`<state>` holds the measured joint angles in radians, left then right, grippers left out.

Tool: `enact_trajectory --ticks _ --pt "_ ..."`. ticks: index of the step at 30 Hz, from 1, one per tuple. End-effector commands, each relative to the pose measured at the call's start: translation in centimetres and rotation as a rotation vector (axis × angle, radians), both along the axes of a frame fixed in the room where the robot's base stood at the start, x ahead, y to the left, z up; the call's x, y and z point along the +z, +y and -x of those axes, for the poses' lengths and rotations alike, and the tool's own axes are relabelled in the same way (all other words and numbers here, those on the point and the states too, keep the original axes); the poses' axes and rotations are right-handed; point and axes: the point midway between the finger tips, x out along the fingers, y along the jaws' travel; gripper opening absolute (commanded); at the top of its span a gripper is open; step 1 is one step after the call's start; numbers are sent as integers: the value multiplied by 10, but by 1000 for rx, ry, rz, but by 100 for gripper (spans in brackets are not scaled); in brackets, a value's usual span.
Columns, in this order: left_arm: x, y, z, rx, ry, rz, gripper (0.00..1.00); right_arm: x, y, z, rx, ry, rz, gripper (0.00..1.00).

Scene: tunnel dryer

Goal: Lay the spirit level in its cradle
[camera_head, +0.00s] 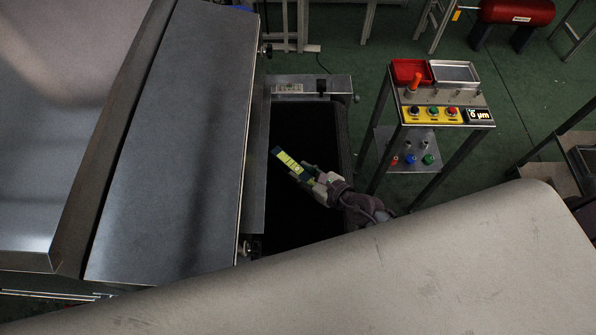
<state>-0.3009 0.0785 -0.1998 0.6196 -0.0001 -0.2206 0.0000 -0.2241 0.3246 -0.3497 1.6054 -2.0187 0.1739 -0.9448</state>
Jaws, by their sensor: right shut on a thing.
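The spirit level (287,160) is a short bar with a yellow-green face and dark ends. It is held tilted above the dark belt (300,220), pointing up and to the left. My right gripper (311,178) is shut on its lower right end. The gap between level and belt is hard to judge. I cannot make out a cradle for certain. My left gripper is not in view.
A broad grey metal panel (185,140) lies left of the belt, and a metal crossbar (312,86) spans its far end. A stand (445,100) on the right carries a red tray (411,70), a grey tray (455,72) and coloured buttons. Green floor lies around it.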

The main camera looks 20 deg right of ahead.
Motion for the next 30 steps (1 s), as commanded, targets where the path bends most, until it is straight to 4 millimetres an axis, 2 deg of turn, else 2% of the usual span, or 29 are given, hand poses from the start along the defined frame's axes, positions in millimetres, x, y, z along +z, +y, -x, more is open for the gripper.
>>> enact_trajectory --ticks 17,20,26,30 --pt "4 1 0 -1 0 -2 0 7 0 -1 -2 -4 -3 0" --pt "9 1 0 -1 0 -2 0 16 1 -1 -1 -5 -3 0" --pt "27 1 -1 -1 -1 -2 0 49 0 -1 -4 -7 -4 0" --pt "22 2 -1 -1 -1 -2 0 58 -18 20 -1 -3 3 0"
